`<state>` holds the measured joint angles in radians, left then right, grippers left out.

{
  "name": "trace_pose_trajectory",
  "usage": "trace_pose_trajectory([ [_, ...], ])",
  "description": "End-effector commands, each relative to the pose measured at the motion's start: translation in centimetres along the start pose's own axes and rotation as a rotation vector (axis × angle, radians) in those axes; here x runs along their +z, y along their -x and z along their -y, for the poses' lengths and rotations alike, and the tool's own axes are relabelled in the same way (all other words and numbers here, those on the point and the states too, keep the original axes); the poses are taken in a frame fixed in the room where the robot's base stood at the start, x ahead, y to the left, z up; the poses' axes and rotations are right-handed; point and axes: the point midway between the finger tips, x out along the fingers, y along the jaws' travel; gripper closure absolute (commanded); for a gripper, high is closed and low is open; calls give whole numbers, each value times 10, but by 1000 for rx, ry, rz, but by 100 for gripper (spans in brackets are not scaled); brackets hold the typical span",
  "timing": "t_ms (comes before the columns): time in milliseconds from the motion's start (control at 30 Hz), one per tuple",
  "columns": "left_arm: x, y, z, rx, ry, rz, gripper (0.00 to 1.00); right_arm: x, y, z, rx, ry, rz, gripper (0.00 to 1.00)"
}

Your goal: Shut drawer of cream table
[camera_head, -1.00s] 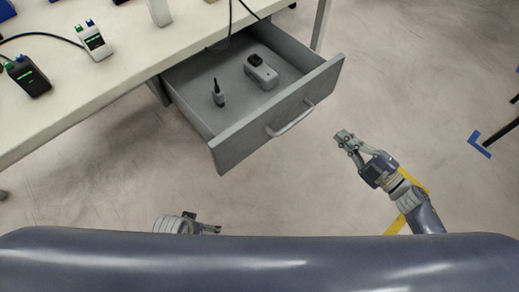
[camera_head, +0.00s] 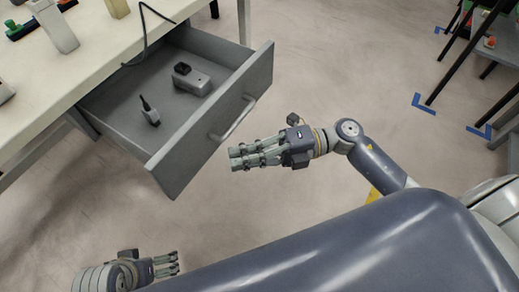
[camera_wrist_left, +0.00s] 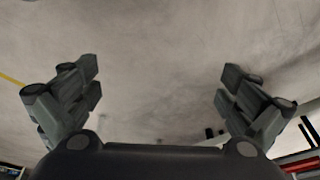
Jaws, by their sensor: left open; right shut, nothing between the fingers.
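The grey drawer (camera_head: 200,150) of the cream table (camera_head: 92,62) is pulled well out in the head view. Its front panel carries a bar handle (camera_head: 234,121). Inside lie a grey device with a black top (camera_head: 192,79) and a small dark item (camera_head: 149,110). My right gripper (camera_head: 234,158) is shut and empty, just to the right of the drawer front and below the handle, with a small gap. My left gripper (camera_head: 176,263) is low in the head view, apart from the drawer. In the left wrist view its open fingers (camera_wrist_left: 160,85) have only floor between them.
Devices and a cable (camera_head: 147,30) lie on the tabletop, the cable hanging towards the drawer. A dark-legged rack (camera_head: 480,50) stands at the upper right, with blue floor marks (camera_head: 424,104) near it. The floor between is clear.

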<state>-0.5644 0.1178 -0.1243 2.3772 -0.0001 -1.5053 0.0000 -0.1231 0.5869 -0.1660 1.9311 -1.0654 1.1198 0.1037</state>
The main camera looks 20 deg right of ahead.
Motion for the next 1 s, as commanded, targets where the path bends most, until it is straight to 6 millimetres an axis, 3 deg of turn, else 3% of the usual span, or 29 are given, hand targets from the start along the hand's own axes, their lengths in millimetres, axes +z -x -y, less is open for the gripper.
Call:
trace_pose_trajectory([
  [133,0,1,0,0,0,-1,0,0,-33,-2,6,4,-1,100],
  [300,0,9,0,0,1,-7,0,18,-49,-1,3,3,1,100],
  [500,0,16,0,0,2,-9,0,28,-59,0,1,1,2,100],
  [1000,1,18,0,-1,2,-8,0,30,-61,0,0,0,1,100],
])
